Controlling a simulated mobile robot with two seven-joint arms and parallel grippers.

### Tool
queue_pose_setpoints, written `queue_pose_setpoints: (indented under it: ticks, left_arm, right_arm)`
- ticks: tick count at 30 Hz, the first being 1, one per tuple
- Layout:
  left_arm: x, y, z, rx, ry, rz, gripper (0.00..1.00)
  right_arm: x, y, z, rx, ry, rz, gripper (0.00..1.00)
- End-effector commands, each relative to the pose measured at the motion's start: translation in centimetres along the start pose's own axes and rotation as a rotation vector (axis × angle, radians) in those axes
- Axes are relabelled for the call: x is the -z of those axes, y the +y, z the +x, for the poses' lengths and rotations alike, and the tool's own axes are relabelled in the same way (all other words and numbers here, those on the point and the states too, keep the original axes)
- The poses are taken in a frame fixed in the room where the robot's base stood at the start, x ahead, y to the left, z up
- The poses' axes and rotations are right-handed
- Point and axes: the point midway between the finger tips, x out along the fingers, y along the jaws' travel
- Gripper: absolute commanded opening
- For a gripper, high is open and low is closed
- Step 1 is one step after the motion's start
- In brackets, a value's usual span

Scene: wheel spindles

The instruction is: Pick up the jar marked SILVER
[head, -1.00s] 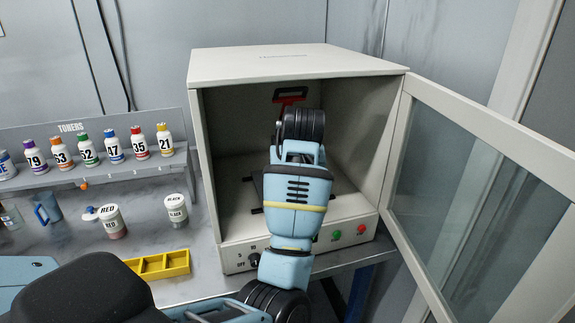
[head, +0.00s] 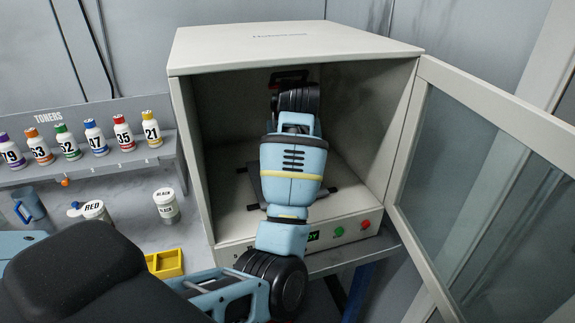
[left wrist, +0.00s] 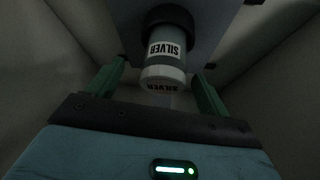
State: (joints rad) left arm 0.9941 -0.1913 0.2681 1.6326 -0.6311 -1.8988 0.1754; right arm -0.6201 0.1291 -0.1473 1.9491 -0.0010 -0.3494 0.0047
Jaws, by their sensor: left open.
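The jar marked SILVER (left wrist: 167,50) shows in the left wrist view, with its label upside down in the picture, a white lid toward my gripper and a dark ring or clamp around its far end. My left gripper (left wrist: 160,72) is open, its green fingers on either side of the jar, with gaps visible between fingers and jar. In the head view my left arm reaches into the open cabinet (head: 290,37); it hides the jar and the gripper there. My right gripper is not in view.
The cabinet's glass door (head: 480,190) stands open to the right. Its side walls are close around my arm. On the left are a toner rack (head: 90,171) with several numbered bottles, a BLACK jar (head: 167,206), a RED jar (head: 96,211), a blue mug (head: 30,204) and a yellow tray (head: 165,263).

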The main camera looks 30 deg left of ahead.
Motion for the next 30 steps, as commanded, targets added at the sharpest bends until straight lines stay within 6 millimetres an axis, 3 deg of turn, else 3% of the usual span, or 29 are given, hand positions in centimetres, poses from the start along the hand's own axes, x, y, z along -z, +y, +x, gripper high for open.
queue_pose_setpoints:
  ticks: [5,16,25,30]
  left_arm:
    - [0.0,-0.1,0.4,0.000,0.000,-0.001,0.79]
    - [0.2,-0.6,4.8,-0.001,0.000,-0.001,0.79]
    - [0.2,-0.6,5.3,-0.002,0.001,-0.001,0.79]
    - [0.1,-0.6,5.3,-0.001,0.001,-0.001,0.57]
  right_arm:
    - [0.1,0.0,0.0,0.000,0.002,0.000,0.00]
    - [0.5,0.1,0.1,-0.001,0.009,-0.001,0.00]
    - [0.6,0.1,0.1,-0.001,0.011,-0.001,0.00]
    - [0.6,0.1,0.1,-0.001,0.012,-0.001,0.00]
